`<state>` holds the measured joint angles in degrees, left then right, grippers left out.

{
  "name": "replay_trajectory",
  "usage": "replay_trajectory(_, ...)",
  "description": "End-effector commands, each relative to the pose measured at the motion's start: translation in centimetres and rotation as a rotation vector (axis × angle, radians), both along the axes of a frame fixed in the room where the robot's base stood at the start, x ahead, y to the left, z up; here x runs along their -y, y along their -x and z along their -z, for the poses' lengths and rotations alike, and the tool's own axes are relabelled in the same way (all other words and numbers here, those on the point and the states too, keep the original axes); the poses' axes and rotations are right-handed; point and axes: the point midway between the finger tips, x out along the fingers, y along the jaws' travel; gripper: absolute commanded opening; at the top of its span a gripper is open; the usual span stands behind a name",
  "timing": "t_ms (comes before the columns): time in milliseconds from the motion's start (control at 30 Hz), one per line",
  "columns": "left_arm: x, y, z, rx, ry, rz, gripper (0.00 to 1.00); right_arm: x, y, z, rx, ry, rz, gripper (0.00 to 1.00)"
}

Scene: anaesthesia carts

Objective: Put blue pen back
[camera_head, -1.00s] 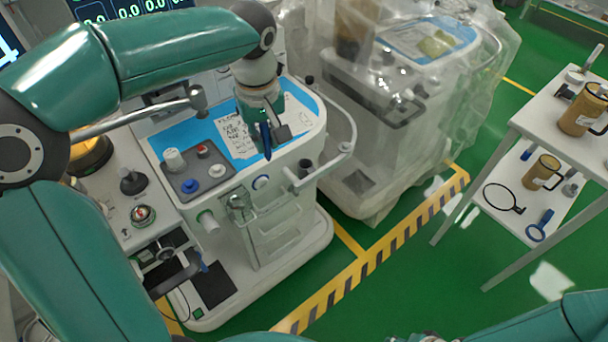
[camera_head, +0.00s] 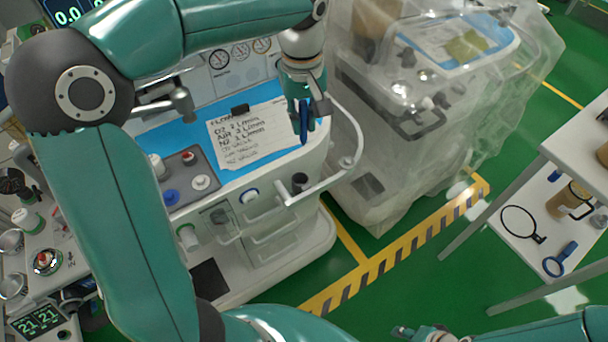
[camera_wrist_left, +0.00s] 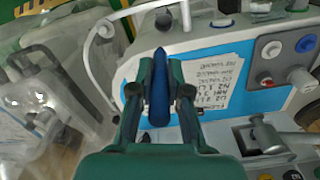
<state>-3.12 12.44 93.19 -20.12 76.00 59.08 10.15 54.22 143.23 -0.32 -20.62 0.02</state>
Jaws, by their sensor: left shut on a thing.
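The blue pen (camera_head: 303,124) hangs upright, point end down, in my left gripper (camera_head: 304,102). The left wrist view shows the pen (camera_wrist_left: 159,88) clamped between the two fingers of that gripper (camera_wrist_left: 160,92). A small dark round cup (camera_head: 300,181) sits at the cart's front right corner, and it also shows in the left wrist view (camera_wrist_left: 163,21). In the head view the pen appears just above this cup, apart from it. My right gripper (camera_head: 408,332) shows only partly at the bottom edge; its fingers are unclear.
The anaesthesia cart has a blue top with a handwritten sheet (camera_head: 246,134) and a curved white rail (camera_head: 345,135) beside the cup. A plastic-covered cart (camera_head: 400,120) stands to the right. A white table (camera_head: 545,215) is at the far right.

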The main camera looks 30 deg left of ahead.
Motion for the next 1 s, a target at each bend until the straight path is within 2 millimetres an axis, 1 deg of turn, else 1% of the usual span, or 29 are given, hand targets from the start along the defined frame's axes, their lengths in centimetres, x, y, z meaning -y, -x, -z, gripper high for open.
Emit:
replay_trajectory(33, -0.4, 0.3, 1.4, -0.006, -0.001, -0.009, 0.00, 0.0, 0.0, 0.3, 0.000, 0.000, 0.000, 0.40)
replay_trajectory(200, -1.0, 0.8, 6.1, -0.007, -0.001, -0.024, 0.00, 0.0, 0.0, 0.6, 0.001, 0.000, -0.001, 0.40)
replay_trajectory(300, -1.1, 0.9, 8.6, -0.007, 0.000, -0.027, 0.00, 0.0, 0.0, 0.6, 0.001, 0.000, -0.001, 0.40)
replay_trajectory(400, -1.1, 0.9, 10.7, -0.005, -0.001, -0.028, 0.00, 0.0, 0.0, 0.7, 0.001, 0.000, -0.001, 0.40)
replay_trajectory(500, -1.2, 0.8, 12.1, -0.002, 0.000, -0.030, 0.00, 0.0, 0.0, 0.7, 0.001, 0.000, -0.001, 0.40)
replay_trajectory(667, -1.2, 0.8, 13.1, 0.000, 0.000, -0.029, 0.00, 0.0, 0.0, 0.7, 0.001, 0.000, -0.001, 0.40)
replay_trajectory(733, -1.2, 0.8, 13.8, -0.002, 0.000, -0.029, 0.00, 0.0, 0.0, 0.8, 0.001, 0.000, -0.001, 0.40)
replay_trajectory(900, -1.2, 0.9, 16.3, -0.004, 0.000, -0.030, 0.00, 0.0, 0.0, 0.8, 0.001, 0.000, 0.000, 0.40)
replay_trajectory(1000, -1.2, 0.8, 17.1, 0.000, 0.000, -0.029, 0.00, 0.0, 0.0, 0.8, 0.001, 0.000, 0.000, 0.40)
